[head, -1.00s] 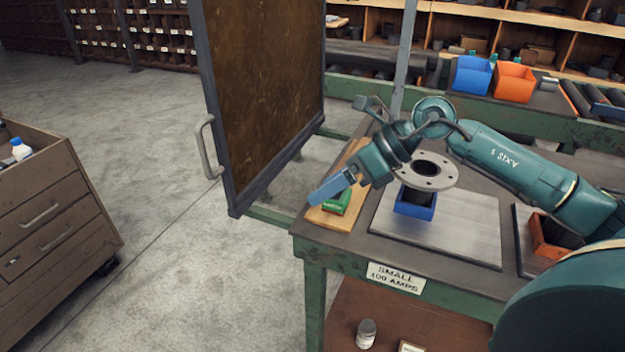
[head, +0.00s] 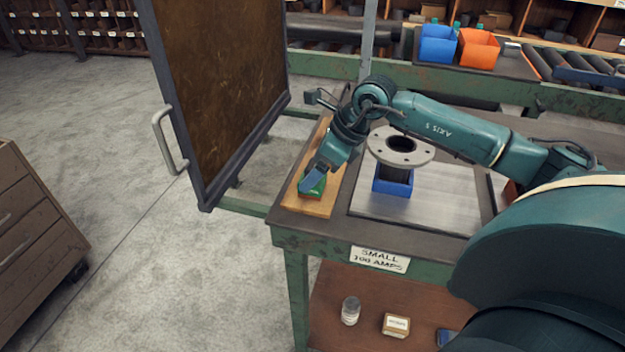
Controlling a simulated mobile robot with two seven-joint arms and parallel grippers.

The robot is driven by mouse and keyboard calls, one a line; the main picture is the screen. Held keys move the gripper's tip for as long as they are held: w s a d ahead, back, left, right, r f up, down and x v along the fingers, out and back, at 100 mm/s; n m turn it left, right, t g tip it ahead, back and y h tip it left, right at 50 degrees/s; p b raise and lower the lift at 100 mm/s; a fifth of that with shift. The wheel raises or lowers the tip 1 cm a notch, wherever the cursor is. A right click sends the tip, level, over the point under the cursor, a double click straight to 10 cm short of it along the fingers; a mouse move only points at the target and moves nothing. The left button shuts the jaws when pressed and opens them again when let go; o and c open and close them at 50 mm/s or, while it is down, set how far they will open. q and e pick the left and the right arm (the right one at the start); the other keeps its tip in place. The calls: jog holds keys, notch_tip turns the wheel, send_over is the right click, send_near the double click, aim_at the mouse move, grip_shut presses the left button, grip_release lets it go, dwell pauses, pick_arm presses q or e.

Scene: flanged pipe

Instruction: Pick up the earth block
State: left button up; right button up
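A small green block with a red lower edge (head: 319,190), which I take for the earth block, lies on a wooden board (head: 327,207) at the left end of the bench. My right gripper (head: 310,182), with blue fingers, reaches down from the right over this block. The fingers cover part of the block. I cannot tell whether they are open or shut, or whether they touch it. My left gripper is not in view.
A grey flanged pipe (head: 401,148) stands in a blue holder (head: 392,185) on a metal plate (head: 450,205), close right of my gripper. A framed brown screen (head: 217,75) stands left of the bench. Blue (head: 438,45) and orange (head: 478,48) bins sit behind.

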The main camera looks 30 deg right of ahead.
jog(key=x, duration=0.3)
jog(key=shift+w+f, duration=0.1)
jog(key=shift+f, duration=0.15)
jog(key=c, duration=1.1)
jog(key=shift+o, duration=0.2)
jog(key=shift+r, duration=0.1)
